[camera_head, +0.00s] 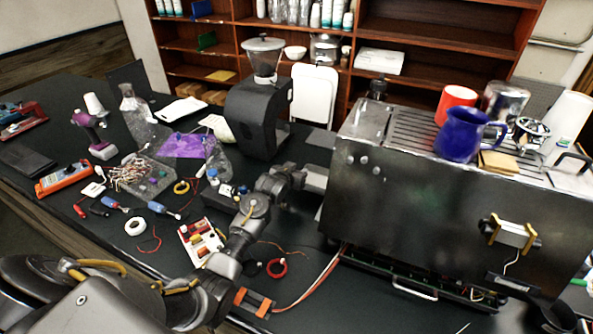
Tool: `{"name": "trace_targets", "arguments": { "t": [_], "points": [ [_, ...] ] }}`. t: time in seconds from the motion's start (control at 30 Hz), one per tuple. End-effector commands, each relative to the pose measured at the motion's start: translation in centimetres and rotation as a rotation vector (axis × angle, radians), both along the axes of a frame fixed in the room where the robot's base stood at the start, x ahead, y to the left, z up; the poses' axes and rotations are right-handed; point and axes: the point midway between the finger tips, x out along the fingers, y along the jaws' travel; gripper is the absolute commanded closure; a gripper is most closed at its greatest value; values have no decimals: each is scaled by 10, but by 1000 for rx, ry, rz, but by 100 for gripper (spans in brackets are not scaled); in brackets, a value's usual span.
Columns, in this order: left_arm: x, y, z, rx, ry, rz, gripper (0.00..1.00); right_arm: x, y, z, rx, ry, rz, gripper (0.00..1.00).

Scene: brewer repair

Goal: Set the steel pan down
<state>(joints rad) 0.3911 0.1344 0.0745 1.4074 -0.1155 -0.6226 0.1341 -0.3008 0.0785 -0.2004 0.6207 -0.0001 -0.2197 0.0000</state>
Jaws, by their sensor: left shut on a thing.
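My left arm comes in from the lower left and reaches across the table. My left gripper (303,181) is beside the left end of the steel brewer (430,195), above the black table. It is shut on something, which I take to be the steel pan. The pan's outline cannot be made out clearly, and I cannot tell whether it touches the table.
A black grinder (258,120) stands behind the gripper. A blue mug (460,140) and red cup (457,98) are on the brewer. Bare tabletop shows near the front.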

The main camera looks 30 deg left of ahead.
Motion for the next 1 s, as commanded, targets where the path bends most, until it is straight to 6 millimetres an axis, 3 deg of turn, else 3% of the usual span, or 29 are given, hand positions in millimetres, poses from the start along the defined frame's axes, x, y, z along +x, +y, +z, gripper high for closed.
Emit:
{"name": "trace_targets", "arguments": {
  "t": [0.27,0.63,1.0],
  "points": [
    [-13,-4,0,0,-2,1,100,0,0,6,0,0,0,64],
    [-12,-4,-37,0,-1,1,100,0,0,-33,0,0,0,64],
    [-13,-4,-37,0,-1,1,100,1,-1,-32,-1,0,0,64]
  ]
}}
